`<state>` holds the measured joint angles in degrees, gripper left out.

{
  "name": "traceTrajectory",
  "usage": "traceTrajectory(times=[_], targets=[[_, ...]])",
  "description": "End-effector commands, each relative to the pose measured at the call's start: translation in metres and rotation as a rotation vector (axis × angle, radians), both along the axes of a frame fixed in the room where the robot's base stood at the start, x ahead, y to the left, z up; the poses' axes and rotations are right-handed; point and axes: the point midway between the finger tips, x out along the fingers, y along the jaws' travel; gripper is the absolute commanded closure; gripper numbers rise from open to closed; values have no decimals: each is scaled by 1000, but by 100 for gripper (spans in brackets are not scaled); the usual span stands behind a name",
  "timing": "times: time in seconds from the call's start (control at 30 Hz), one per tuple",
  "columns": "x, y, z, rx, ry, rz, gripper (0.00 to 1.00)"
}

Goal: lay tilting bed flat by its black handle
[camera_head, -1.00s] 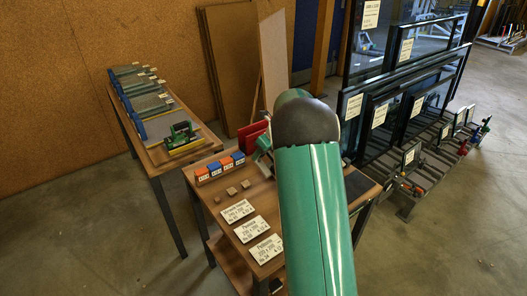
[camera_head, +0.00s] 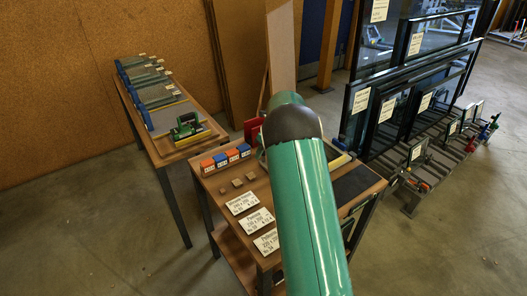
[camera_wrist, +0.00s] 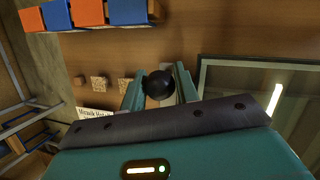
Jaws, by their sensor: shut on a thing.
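In the wrist view my gripper (camera_wrist: 160,74) has its two fingers on either side of a round black knob, the black handle (camera_wrist: 159,86), and is shut on it. A pale-framed panel with a glassy inside, seemingly the tilting bed (camera_wrist: 234,78), lies just right of the fingers. Its lower part is hidden by my gripper body, and I cannot tell its tilt. In the head view my own green arm covers my gripper and the handle.
The wooden table (camera_head: 222,205) carries orange and blue blocks (camera_head: 226,157), small wooden cubes, price cards (camera_head: 259,219) and a dark mat (camera_head: 357,183). A second table (camera_head: 156,145) stands left. Large glass frames (camera_head: 410,105) stand right. Floor is open at the lower right.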

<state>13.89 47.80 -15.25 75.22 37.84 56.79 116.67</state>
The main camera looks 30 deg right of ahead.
Motion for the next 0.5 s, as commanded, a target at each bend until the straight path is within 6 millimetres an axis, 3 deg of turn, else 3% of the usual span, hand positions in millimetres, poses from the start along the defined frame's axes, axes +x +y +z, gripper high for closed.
traceTrajectory(times=[0.3,0.33,0.4,0.5], targets=[[0,0,-4,1,3,-1,100],[0,1,-4,1,3,-1,66],[0,1,-4,1,3,-1,52],[0,1,-3,1,1,0,50]])
